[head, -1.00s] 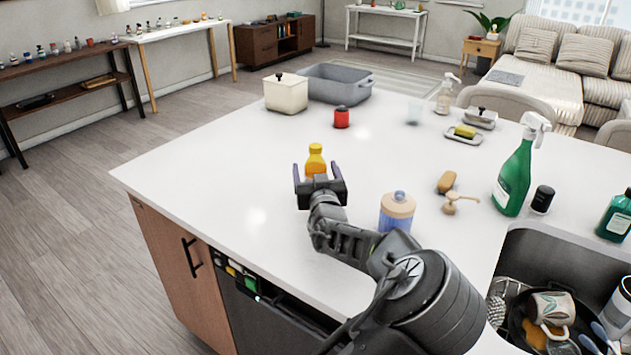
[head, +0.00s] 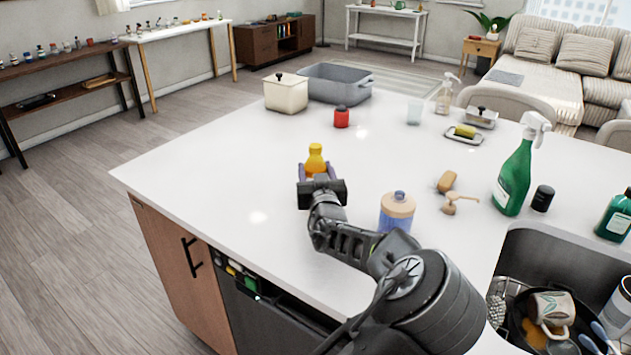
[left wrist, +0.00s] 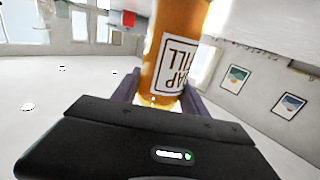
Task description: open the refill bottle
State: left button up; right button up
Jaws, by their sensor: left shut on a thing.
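My left gripper (head: 317,171) is shut on the bottle's body from the near side, one purple-grey finger on each side. The cap is above the fingers and free. In the head view the gripper hides the bottle's lower part. My right gripper is not in view.
A red-capped jar (head: 341,117) stands behind the bottle. A tan-lidded blue jar (head: 397,212) is close to my left arm. The counter left of the bottle is clear.

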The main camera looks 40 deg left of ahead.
aim_at(315, 145)
pick_arm(q)
jog(key=shift+c, duration=0.7)
jog(key=shift+r, duration=0.1)
notch_tip(315, 145, up, 10)
jog(key=shift+f, duration=0.1)
jog(key=o, duration=1)
grip_shut()
